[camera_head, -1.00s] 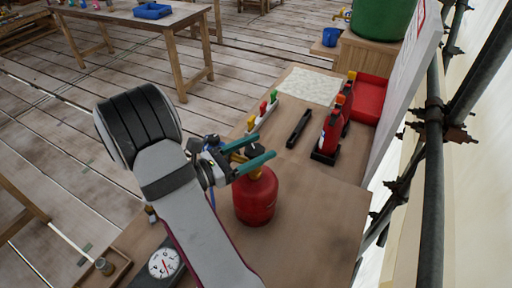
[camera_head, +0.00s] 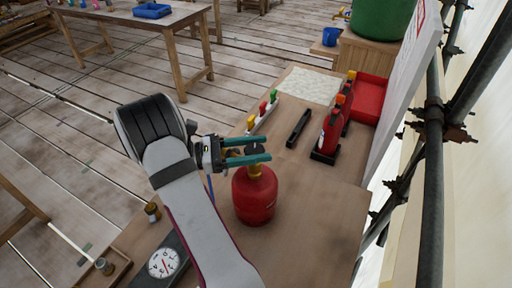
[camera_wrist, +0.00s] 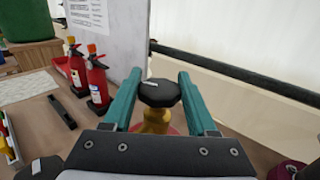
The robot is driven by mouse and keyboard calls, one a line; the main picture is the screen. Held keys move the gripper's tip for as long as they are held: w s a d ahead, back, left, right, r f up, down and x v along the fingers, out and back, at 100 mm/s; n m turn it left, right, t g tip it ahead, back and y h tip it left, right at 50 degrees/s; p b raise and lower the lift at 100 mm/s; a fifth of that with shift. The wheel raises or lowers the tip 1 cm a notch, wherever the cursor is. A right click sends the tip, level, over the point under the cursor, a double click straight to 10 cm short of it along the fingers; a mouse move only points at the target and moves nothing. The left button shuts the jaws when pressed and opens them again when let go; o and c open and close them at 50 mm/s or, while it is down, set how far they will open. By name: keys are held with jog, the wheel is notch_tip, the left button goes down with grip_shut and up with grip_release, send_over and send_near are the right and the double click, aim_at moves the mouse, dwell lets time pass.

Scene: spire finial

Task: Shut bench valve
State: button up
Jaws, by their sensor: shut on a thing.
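The bench valve sits on top of a red gas bottle (camera_head: 255,203) that stands upright on the wooden bench. Its dark, many-sided knob (camera_wrist: 160,93) has a white mark and sits above a brass neck (camera_wrist: 156,121). The brass also shows in the head view (camera_head: 254,171), just under my fingers. My gripper (camera_head: 264,149) reaches in from the left above the bottle. Its two teal fingers (camera_wrist: 159,88) lie on either side of the knob and are shut on it. In the head view the knob is mostly hidden by the fingers.
Two red extinguishers (camera_head: 331,133) stand right of the bottle, before a red tray (camera_head: 369,98) and a white board. A black bar (camera_head: 298,128), small coloured bottles (camera_head: 262,108) and a pale mat (camera_head: 308,86) lie behind. A dial gauge (camera_head: 164,263) is at front left.

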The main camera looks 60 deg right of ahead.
jog(key=o, duration=1.4)
jog(key=shift+c, duration=0.2)
jog(key=v, duration=1.2)
